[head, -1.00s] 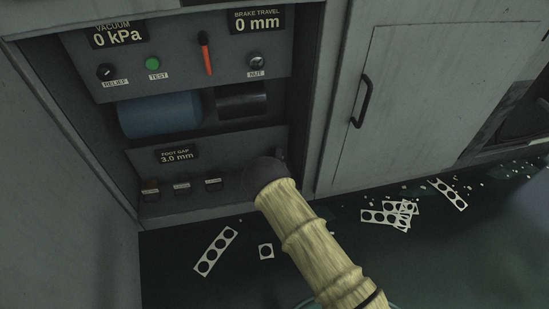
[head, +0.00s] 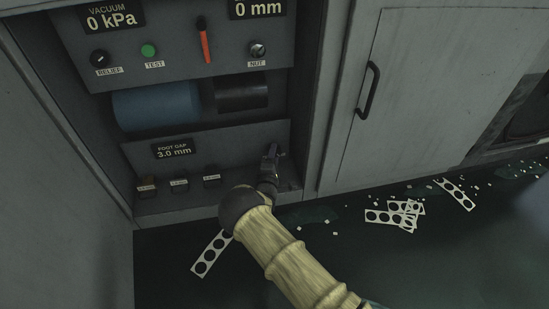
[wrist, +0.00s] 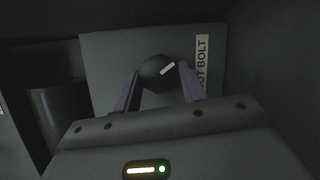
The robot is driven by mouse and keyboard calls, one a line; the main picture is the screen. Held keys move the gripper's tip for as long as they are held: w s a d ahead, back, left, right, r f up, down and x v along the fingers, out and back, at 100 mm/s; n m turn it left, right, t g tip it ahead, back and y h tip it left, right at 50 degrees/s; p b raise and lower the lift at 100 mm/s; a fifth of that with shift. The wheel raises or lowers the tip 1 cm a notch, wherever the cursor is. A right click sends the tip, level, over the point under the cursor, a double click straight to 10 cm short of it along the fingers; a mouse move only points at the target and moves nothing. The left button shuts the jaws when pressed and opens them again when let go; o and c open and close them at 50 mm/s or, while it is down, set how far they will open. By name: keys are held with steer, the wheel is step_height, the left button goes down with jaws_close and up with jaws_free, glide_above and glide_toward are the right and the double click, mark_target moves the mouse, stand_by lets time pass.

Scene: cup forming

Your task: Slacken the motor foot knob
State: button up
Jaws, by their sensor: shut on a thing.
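The motor foot knob is a round black knob (wrist: 158,72) with a white pointer mark, in the wrist view. The pointer slants up to the right. My gripper (wrist: 160,82) is shut on the knob, one finger on each side. In the head view my gripper (head: 272,160) is at the right end of the lower panel, and it hides the knob there. The foot gap display (head: 173,149) reads 3.0 mm.
Several small labelled blocks (head: 179,184) sit along the lower panel's left. Above are a blue cylinder (head: 155,106), a dark cylinder (head: 241,92) and an upper panel with a red-handled lever (head: 204,42). A closed cabinet door (head: 430,80) is at right. Punched strips (head: 455,194) litter the floor.

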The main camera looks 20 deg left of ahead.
steer(key=shift+f+n, duration=0.15)
steer(key=shift+n, duration=0.15)
steer(key=shift+s, duration=0.1)
steer(key=o, duration=1)
steer(key=shift+c, duration=0.2)
steer(key=s+d+p, duration=0.1)
steer(key=s+p, duration=0.2)
steer(key=s, duration=0.5)
steer(key=s+d+f+p, duration=0.1)
steer(key=s+p, duration=0.3)
steer(key=s, duration=0.5)
steer(key=shift+d+f, duration=0.25)
steer(key=shift+d, duration=0.2)
